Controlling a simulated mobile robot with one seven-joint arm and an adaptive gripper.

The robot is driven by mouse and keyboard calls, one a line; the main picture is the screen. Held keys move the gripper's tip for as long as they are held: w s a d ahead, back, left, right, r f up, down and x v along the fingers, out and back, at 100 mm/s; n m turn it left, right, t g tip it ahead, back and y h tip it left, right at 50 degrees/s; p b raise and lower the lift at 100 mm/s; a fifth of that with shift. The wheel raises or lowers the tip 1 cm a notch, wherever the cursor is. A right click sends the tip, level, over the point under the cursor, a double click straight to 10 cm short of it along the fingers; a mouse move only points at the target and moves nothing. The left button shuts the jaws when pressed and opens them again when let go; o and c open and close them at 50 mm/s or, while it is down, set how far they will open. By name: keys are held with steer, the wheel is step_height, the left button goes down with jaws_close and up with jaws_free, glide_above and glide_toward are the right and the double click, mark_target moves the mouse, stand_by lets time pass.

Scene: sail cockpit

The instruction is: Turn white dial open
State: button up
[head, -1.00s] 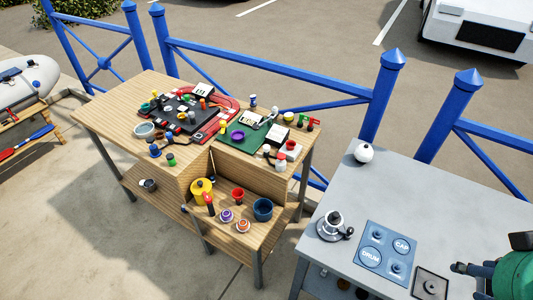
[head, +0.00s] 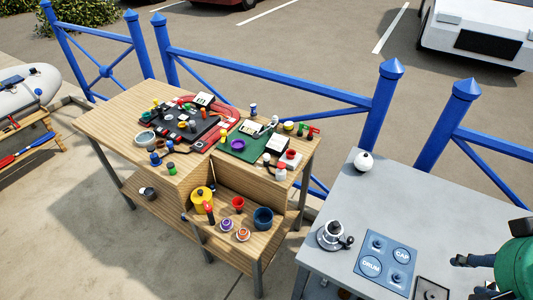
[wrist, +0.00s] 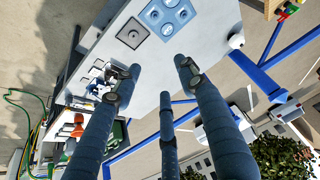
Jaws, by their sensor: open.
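I cannot pick out a white dial with certainty. On the grey table (head: 375,210), a white ball-shaped piece with a dark top (head: 366,160) stands near the back edge; it also shows in the wrist view (wrist: 236,41). My gripper (head: 474,275) is at the right of the head view, over the table's right part, apart from both pieces. In the wrist view my gripper (wrist: 157,80) has its fingers spread with nothing between them.
A blue panel marked DRUM and CAP (head: 386,262) and a dark square plate (head: 430,290) lie on the table. A wooden bench (head: 110,112) with many small items stands left. A blue railing (head: 290,72) runs behind. The table's back middle is clear.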

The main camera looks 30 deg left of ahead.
steer(key=w+a+r+g+p, duration=0.1)
steer(key=w+a+r+p, duration=0.3)
steer(key=w+a, duration=0.65)
steer(key=w+a+r+g+p, duration=0.1)
steer(key=w+a+r+p, duration=0.25)
steer(key=w+a, duration=0.75)
steer(key=w+a+f+m+g+p, duration=0.15)
steer(key=w+a+f+p, duration=0.25)
steer(key=w+a, duration=0.85)
steer(key=a+f+g+p, duration=0.1)
steer(key=a+f+p, duration=0.2)
steer(key=a+f, duration=0.7)
steer(key=a+f+g+p, duration=0.1)
steer(key=a+f+p, duration=0.1)
steer(key=a+f, duration=0.8)
steer(key=a, duration=0.8)
steer(key=shift+s+a+p, duration=0.2)
steer(key=shift+a+p, duration=0.1)
steer(key=shift+p, duration=0.1)
steer(key=shift+f, duration=0.2)
